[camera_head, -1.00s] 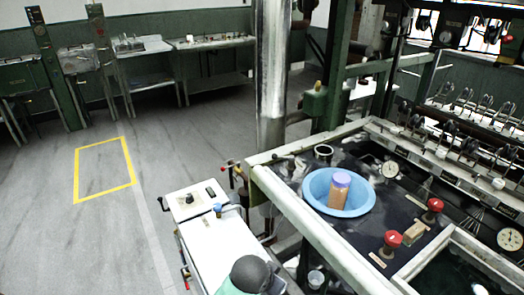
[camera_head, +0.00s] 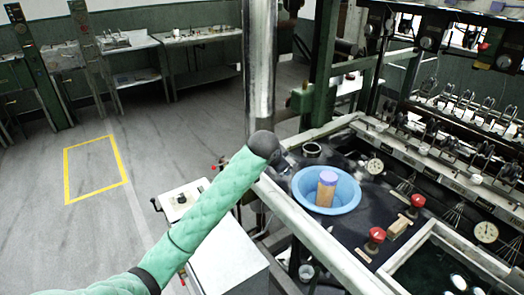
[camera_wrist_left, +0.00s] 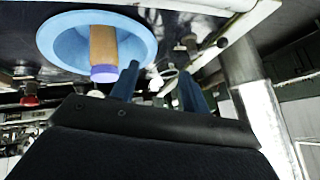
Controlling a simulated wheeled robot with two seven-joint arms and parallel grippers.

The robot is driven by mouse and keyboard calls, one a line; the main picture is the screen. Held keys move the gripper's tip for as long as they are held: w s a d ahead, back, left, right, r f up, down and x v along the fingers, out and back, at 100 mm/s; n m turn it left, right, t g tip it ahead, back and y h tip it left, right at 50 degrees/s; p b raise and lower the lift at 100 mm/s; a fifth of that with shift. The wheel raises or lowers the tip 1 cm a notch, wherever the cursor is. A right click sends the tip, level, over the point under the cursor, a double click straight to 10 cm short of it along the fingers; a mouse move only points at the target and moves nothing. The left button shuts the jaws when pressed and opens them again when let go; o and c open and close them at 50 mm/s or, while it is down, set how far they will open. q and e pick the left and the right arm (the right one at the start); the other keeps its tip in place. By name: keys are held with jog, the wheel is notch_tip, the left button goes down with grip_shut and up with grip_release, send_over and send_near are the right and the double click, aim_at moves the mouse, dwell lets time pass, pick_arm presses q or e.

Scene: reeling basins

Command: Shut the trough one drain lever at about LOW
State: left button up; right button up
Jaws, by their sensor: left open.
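My left arm reaches in from the lower left of the head view, with its dark wrist at the near left corner of the trough bench (camera_head: 318,236). The gripper itself is mostly hidden behind the wrist there. In the left wrist view my left gripper (camera_wrist_left: 158,88) shows two blue fingers spread apart with nothing held between them. No LOW mark is readable. My right gripper is not in view.
A blue basin (camera_head: 350,200) holds an orange jar with a purple lid (camera_head: 327,186). Red knobs (camera_head: 375,236) and a dial gauge (camera_head: 374,166) sit on the bench. A metal column (camera_head: 259,70) stands just behind my wrist. The floor at left is clear.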

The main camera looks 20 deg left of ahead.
pick_arm(q)
jog(key=w+a+r+m+g+p, duration=0.25)
jog(key=w+a+r, duration=0.25)
jog(key=w+a, duration=0.55)
jog(key=w+a+f+m+g+h, duration=0.3)
jog(key=w+a+f+m, duration=0.1)
jog(key=f+m, duration=0.35)
jog(key=shift+m, duration=0.3)
jog(key=shift+d+p+x, duration=0.2)
jog(key=shift+p+x, duration=1.25)
jog(key=shift+x, duration=2)
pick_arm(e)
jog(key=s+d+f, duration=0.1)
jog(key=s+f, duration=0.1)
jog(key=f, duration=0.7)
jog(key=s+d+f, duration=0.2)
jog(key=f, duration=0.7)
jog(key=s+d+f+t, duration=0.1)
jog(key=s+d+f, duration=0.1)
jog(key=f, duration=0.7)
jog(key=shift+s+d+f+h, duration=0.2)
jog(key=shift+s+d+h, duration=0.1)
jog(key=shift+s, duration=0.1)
pick_arm(q)
jog(key=shift+w+r, duration=0.15)
jog(key=shift+w, duration=0.05)
grip_shut()
